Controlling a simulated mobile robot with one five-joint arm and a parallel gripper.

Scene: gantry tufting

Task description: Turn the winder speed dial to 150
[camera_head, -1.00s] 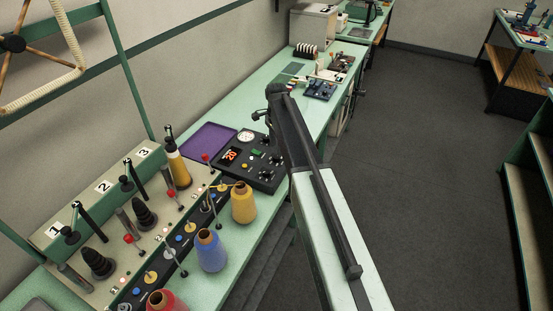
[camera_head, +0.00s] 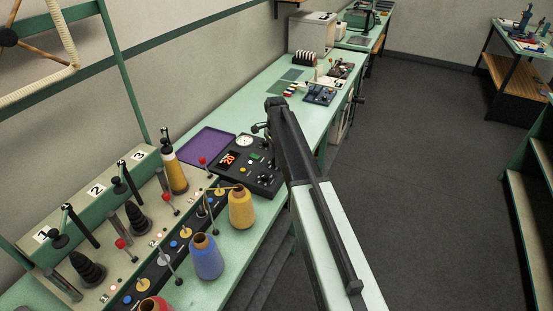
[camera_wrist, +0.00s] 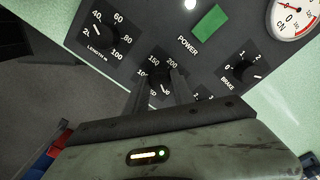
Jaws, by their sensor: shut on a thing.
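In the wrist view, the winder speed dial (camera_wrist: 163,84) is the middle black knob, with 100, 150 and 200 readable around it. My gripper (camera_wrist: 160,92) has its two dark fingers on either side of this knob and is shut on it. The fingers and the gripper body hide part of the knob and the lower scale, so its exact setting is hard to read. In the head view, the black control panel (camera_head: 262,183) stands on the green bench with a red lit display (camera_head: 229,159) that seems to read 20. My arm hides part of the panel there.
In the wrist view, the length dial (camera_wrist: 98,38) is to the left, the brake dial (camera_wrist: 243,67) to the right, and a green power button (camera_wrist: 211,22) above. In the head view, a purple tray (camera_head: 206,143), a yellow cone (camera_head: 241,207) and a blue cone (camera_head: 206,257) stand near the panel.

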